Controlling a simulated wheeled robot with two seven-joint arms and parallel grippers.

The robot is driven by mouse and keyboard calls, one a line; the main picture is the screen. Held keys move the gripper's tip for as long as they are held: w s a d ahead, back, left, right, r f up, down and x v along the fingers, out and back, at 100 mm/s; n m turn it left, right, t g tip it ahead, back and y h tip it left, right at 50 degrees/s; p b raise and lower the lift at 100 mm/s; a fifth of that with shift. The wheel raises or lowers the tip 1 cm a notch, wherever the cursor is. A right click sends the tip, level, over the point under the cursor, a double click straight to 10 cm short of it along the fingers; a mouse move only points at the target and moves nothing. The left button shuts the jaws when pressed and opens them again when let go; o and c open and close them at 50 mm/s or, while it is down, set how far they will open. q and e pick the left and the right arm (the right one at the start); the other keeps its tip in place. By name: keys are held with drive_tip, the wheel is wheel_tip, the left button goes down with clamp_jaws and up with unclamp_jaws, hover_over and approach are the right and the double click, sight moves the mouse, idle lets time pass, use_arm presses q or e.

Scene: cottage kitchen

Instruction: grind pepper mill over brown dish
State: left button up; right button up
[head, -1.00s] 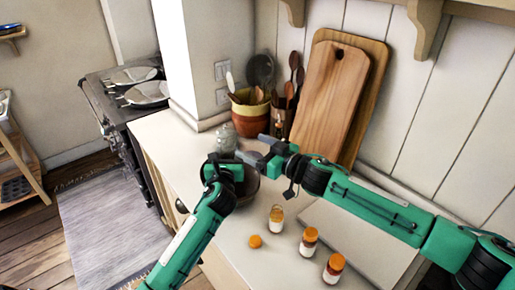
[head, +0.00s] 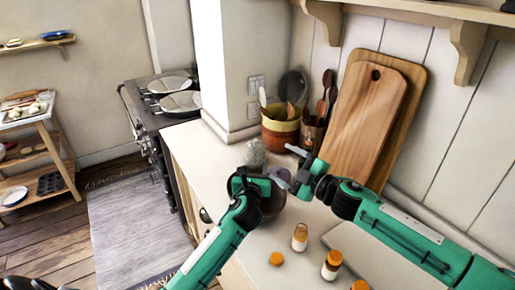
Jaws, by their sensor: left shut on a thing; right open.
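The brown dish (head: 274,204) is a dark, round bowl on the counter, partly hidden behind my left gripper. My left gripper (head: 254,181) is shut at the dish's near left side, above it. What it holds is hidden by the gripper itself, so I cannot make out the pepper mill. My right gripper (head: 286,164) is open, with its two grey fingers apart and pointing left. It is just right of my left gripper, above the far side of the dish, and nothing shows between its fingers.
A clear glass jar (head: 254,153) stands behind the grippers. A utensil pot (head: 281,130) and wooden cutting boards (head: 364,125) stand at the wall. The stove (head: 165,110) is at left.

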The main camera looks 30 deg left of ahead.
sight(263, 151)
drive_tip(key=shift+w+a+n, duration=0.65)
drive_tip(key=shift+a+n, duration=1.2)
drive_tip(key=shift+n, duration=2)
drive_tip(key=shift+w+a+n, duration=0.6)
drive_tip(key=shift+a+n, duration=1.3)
drive_tip(key=shift+n, duration=2)
drive_tip(key=shift+w+a+n, duration=0.65)
drive_tip(key=shift+a+n, duration=1.2)
drive_tip(key=shift+n, duration=2)
drive_tip(key=c, duration=1)
